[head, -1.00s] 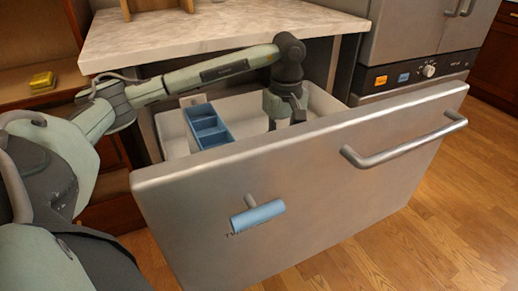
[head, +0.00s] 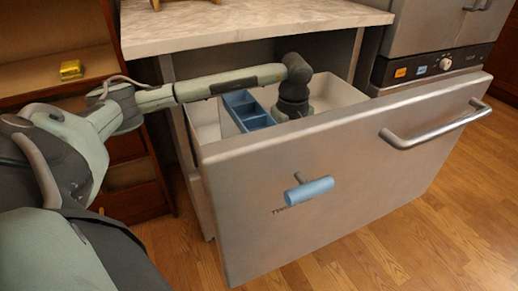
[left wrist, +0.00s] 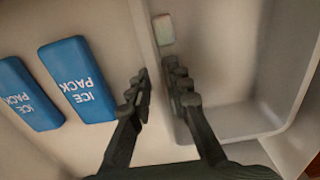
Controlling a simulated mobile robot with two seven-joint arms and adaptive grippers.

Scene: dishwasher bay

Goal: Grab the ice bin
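In the head view the left gripper (head: 293,105) points down into the open drawer (head: 345,165), right of a blue divided tray (head: 246,108). Its fingertips are hidden behind the drawer front. A small pale tab (left wrist: 163,30) shows ahead of the fingers. My right gripper is not in view.
Two blue ice packs (left wrist: 77,78) (left wrist: 28,95) lie left of the fingers in the left wrist view. A marble-look counter (head: 245,25) overhangs the drawer's back. The drawer front has a metal handle (head: 435,132) and a blue grip (head: 309,191). Wooden floor lies to the right.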

